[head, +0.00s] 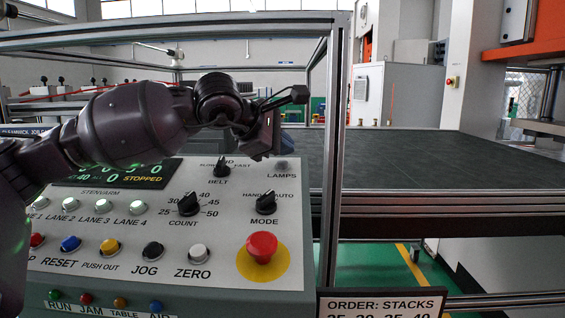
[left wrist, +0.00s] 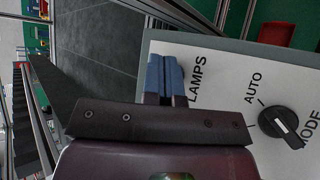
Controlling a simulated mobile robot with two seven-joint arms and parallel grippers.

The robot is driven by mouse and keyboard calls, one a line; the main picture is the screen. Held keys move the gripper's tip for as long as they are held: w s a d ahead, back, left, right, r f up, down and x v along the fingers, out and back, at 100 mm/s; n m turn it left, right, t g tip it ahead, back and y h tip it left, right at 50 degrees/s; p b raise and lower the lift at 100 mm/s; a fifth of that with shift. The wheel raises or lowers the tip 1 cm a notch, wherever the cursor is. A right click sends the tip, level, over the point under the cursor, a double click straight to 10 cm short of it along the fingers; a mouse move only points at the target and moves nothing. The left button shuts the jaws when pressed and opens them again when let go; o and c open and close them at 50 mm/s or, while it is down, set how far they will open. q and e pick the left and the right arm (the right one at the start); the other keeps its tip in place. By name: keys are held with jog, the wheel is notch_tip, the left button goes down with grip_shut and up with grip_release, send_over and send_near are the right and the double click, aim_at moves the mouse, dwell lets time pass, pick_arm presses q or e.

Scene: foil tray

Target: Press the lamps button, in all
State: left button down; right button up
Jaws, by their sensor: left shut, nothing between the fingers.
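The control panel (head: 130,240) faces me, with the LAMPS label (head: 281,176) at its upper right. The lamps button (head: 282,165) is a small dim grey spot just above that label. My left gripper (head: 282,147) is over the panel's top right corner, its fingertips just above the button. In the left wrist view the two blue fingers (left wrist: 166,62) are closed together, empty, beside the LAMPS lettering (left wrist: 198,78). They hide the button there, so I cannot tell whether they touch it. My right gripper is out of view.
The MODE knob (head: 266,203) and BELT knob (head: 221,168) are close to the lamps button. A red mushroom button (head: 262,247) sits lower on the panel. An aluminium frame post (head: 333,150) stands right of the panel. The dark belt (head: 430,160) lies behind it.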

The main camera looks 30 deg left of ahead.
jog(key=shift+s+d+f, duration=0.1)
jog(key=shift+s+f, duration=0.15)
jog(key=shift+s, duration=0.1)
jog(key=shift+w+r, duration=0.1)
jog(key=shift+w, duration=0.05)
pick_arm(q)
jog(key=shift+w+f+b, duration=0.15)
jog(key=shift+f+b, duration=0.3)
jog(key=shift+b, duration=0.1)
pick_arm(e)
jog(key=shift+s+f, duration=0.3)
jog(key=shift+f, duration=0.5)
pick_arm(q)
jog(key=shift+a, duration=0.1)
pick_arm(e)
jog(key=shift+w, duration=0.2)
pick_arm(q)
jog(key=shift+f, duration=0.15)
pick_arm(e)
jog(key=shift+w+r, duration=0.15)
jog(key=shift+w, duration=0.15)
